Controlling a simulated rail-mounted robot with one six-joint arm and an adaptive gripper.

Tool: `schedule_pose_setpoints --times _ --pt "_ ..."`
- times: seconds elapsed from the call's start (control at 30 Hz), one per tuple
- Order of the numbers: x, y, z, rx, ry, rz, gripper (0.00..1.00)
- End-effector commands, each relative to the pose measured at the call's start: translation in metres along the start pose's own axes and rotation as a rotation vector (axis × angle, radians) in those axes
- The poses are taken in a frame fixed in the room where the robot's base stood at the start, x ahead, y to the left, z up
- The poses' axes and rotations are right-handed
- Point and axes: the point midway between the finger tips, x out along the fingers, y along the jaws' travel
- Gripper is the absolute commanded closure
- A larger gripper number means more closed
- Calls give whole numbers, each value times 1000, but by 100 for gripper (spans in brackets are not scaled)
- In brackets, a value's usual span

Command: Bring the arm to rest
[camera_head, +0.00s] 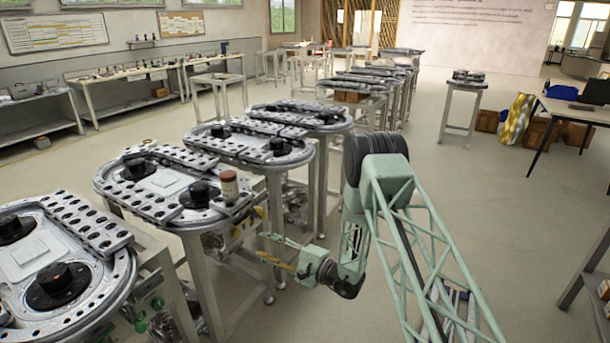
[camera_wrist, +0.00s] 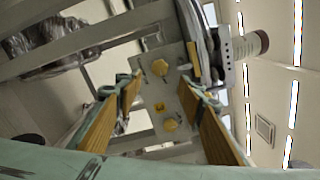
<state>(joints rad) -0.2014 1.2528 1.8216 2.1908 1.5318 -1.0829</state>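My gripper (camera_head: 264,247) reaches left from my arm, beside the legs of a ring-track table and below its top. In the wrist view its two wood-coloured fingers (camera_wrist: 159,88) stand well apart with nothing held between them. A metal plate with yellow knobs (camera_wrist: 160,68) shows beyond the fingers. I cannot tell whether the fingers touch it.
Ring-track tables (camera_head: 165,183) stand in a row along the left. Open floor (camera_head: 490,220) lies to the right.

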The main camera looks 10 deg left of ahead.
Motion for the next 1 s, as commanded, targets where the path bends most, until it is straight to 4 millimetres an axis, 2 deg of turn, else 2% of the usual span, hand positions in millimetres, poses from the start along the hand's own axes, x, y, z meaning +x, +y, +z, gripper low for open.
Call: schedule_pose_setpoints --times 0.17,0.37,1.0 --pt "0 -11 8 -2 -16 6 64" --pt "0 -35 29 -3 -57 30 64" --pt "-23 -125 131 -28 -224 165 64"
